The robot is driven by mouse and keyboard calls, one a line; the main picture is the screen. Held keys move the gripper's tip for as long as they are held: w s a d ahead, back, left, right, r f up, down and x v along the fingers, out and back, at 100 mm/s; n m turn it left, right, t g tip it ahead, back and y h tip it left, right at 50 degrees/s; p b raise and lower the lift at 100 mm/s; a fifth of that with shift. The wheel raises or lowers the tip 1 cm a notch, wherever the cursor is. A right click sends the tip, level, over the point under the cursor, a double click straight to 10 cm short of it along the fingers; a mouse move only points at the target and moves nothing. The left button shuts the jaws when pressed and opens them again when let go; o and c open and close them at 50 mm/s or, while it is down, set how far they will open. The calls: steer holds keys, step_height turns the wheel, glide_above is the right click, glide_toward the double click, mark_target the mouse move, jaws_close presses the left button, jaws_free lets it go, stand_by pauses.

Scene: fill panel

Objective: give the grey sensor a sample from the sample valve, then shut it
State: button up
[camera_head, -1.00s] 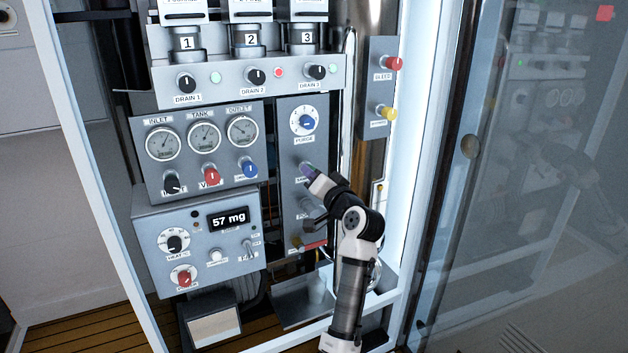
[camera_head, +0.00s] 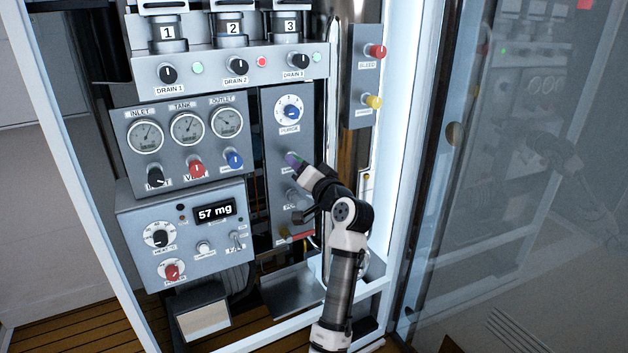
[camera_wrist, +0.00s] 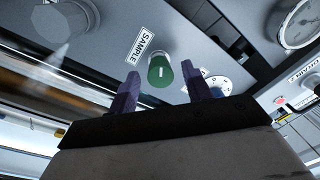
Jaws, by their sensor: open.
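The sample valve is a green round knob (camera_wrist: 160,72) with a white mark, beside a SAMPLE label, in the wrist view. My gripper (camera_wrist: 160,77) is open, with one purple finger on each side of the knob and small gaps visible. In the head view my gripper (camera_head: 297,161) is at the narrow panel (camera_head: 279,133), below the PURGE dial, and mostly hides the knob. A grey rounded part (camera_wrist: 68,28) shows at the upper left of the wrist view. I cannot tell whether it is the grey sensor.
The display (camera_head: 214,210) reads 57 mg. Gauges (camera_head: 187,128), drain knobs (camera_head: 239,66) and a heater box (camera_head: 160,238) lie to the left. Red (camera_head: 376,51) and yellow (camera_head: 373,101) knobs stand at the upper right. A glass door (camera_head: 520,190) is at the right.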

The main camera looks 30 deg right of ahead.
steer(key=s+b, duration=0.1)
steer(key=s, duration=1.2)
steer(key=shift+d+f, duration=0.3)
steer(key=shift+d, duration=0.1)
